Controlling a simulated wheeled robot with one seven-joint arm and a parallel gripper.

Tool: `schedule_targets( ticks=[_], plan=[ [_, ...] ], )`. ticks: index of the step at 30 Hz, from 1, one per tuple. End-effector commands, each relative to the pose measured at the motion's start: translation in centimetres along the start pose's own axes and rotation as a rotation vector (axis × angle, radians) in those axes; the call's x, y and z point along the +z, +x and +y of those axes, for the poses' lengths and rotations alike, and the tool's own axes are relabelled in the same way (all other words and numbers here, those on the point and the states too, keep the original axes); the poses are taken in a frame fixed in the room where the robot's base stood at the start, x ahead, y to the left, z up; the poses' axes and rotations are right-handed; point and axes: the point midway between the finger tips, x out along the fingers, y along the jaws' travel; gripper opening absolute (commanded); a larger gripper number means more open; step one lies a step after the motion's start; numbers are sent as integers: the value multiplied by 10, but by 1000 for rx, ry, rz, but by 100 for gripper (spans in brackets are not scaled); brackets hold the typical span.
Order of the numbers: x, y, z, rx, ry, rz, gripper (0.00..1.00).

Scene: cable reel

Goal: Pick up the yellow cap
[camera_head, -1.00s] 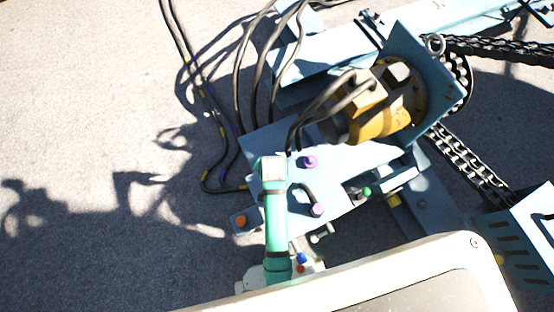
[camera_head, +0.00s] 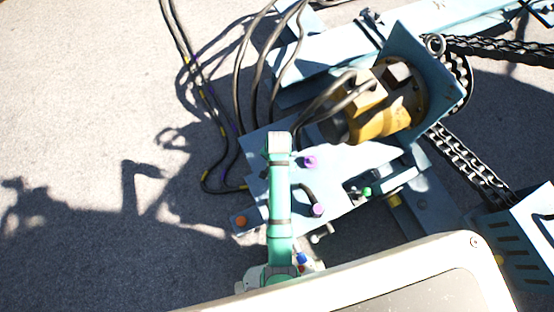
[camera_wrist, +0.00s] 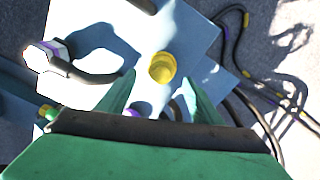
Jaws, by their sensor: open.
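The yellow cap (camera_wrist: 162,67) shows in the wrist view, on the pale blue metal plate (camera_wrist: 190,30). It lies just ahead of my gripper (camera_wrist: 158,82), between the lines of its two green fingers. The fingers are spread apart with nothing held between them. I cannot tell the height of the fingertips above the plate. In the head view my green arm (camera_head: 280,200) reaches over the plate (camera_head: 345,160); the fingers and this cap cannot be made out there.
A curved black hose (camera_wrist: 95,75) lies left of the yellow cap in the wrist view. Black cables (camera_head: 240,90), a yellow motor (camera_head: 385,105) and chains (camera_head: 470,165) surround the plate.

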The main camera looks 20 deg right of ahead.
Motion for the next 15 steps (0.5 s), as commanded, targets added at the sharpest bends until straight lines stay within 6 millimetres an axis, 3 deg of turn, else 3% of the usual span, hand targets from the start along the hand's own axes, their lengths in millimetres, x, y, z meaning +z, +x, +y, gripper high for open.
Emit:
schedule_targets(
  ticks=[9,15],
  plan=[
    [0,41,-2,1,1,-1,60],
    [0,46,-2,0,0,0,60]
  ],
)
